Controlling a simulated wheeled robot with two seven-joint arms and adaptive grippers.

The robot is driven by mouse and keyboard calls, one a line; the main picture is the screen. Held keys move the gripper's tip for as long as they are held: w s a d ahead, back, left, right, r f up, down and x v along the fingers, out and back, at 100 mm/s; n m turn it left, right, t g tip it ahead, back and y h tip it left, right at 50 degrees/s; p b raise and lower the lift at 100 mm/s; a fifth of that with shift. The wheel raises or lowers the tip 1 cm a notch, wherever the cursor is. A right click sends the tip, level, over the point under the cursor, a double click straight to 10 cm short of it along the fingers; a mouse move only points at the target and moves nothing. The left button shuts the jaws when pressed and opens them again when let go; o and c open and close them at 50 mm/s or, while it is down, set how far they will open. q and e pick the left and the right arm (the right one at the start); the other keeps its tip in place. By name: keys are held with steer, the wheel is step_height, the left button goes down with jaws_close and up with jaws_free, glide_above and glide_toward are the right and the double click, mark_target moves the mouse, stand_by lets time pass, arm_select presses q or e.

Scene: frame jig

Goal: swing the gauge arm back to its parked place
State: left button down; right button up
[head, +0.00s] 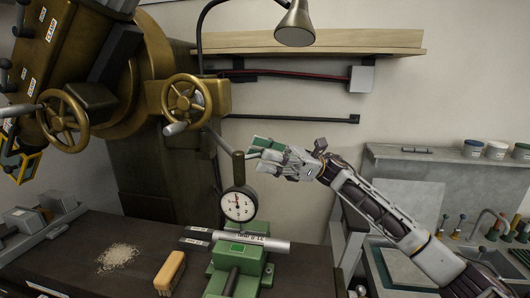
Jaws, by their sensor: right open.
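The gauge arm (217,139) is a thin grey bar reaching down from the machine's column to a dark upright grip (238,168). A round white dial gauge (238,204) hangs below the grip, over a silver bar (256,244) that lies across a green vise (243,265). I cannot tell whether the gauge touches the bar. My right gripper (257,151) is open, with its fingers pointing left, just right of the top of the dark grip. I cannot tell whether the fingertips touch it. My left gripper is not in view.
The machine with brass handwheels (186,99) fills the left. A lamp (294,24) hangs above, in front of a wooden shelf (330,40). A wooden brush (171,273) and a pile of shavings (119,256) lie on the dark bench. A sink counter with jars (473,149) stands right.

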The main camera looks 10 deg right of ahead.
steer(key=shift+c, duration=0.3)
jaws_close()
stand_by(0.3)
